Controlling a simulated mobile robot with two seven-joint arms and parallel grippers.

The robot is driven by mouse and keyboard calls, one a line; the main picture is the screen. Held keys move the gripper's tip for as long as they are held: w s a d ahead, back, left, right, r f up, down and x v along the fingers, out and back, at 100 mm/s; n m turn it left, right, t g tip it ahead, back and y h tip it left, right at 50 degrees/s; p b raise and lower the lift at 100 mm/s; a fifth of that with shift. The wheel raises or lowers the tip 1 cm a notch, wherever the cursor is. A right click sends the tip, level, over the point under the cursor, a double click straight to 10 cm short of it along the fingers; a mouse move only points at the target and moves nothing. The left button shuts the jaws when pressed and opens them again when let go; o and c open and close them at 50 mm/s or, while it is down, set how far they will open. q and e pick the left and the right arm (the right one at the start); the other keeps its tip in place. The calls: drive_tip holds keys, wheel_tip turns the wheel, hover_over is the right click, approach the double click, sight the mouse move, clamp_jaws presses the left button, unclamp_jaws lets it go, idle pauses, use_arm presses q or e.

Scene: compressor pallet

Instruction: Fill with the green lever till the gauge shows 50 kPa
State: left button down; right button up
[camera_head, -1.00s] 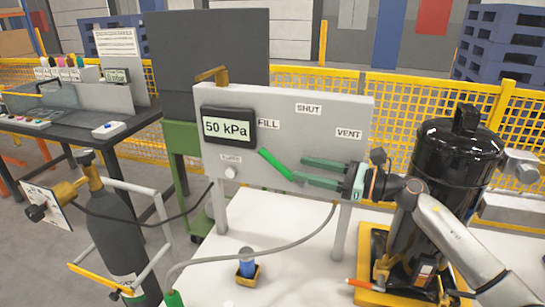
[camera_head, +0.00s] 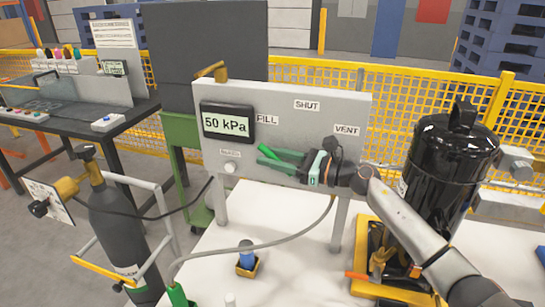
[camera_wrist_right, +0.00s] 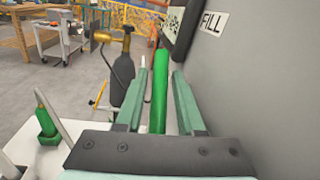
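The gauge (camera_head: 226,122) on the grey panel (camera_head: 365,105) reads 50 kPa. The green lever (camera_head: 268,152) points up and left toward the FILL label (camera_head: 267,119); its lower part is hidden behind my right gripper. My right gripper (camera_head: 272,159) is at the lever with its fingers apart. In the right wrist view the lever (camera_wrist_right: 160,95) lies between the two fingers of the gripper (camera_wrist_right: 160,74), with gaps showing on both sides. My left gripper is out of view.
SHUT (camera_head: 306,104) and VENT (camera_head: 347,130) labels are on the panel. A black compressor tank (camera_head: 450,160) stands in a yellow tray at the right. A grey hose (camera_head: 255,246) crosses the white table (camera_head: 300,270). A dark gas cylinder (camera_head: 122,240) stands at left.

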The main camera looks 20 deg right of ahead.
clamp_jaws()
idle(1.1)
